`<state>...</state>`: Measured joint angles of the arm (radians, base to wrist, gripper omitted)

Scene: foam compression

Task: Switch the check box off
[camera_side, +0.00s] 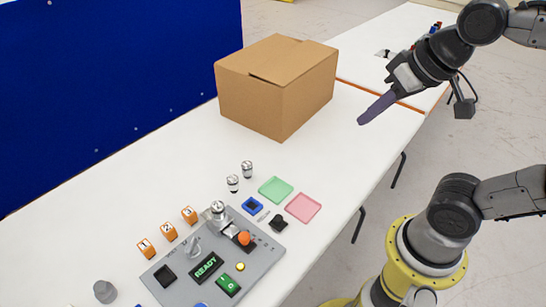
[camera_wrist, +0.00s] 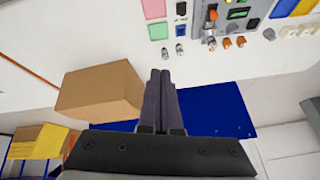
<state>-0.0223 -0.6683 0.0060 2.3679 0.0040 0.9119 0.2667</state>
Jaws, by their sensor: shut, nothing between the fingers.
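A grey control box (camera_side: 262,261) lies on the white table in the lower part of the side view. It carries a display reading READY (camera_side: 206,268), a green rocker switch (camera_side: 228,284), an orange knob (camera_side: 244,238) and a small yellow button (camera_side: 240,267). The switch's exact position is too small to tell. Part of the box also shows at the top of the wrist view (camera_wrist: 223,22). My gripper (camera_side: 362,121) is shut and empty, high above the table's right side, well away from the box. Its dark fingers (camera_wrist: 160,73) lie together in the wrist view.
A cardboard box (camera_side: 265,98) stands on the table (camera_side: 110,215) behind the control box. Small orange numbered blocks (camera_side: 168,231), metal weights (camera_side: 233,183), and green (camera_side: 276,190) and pink (camera_side: 302,208) trays lie around it. A blue panel (camera_side: 110,80) borders the table's left side.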

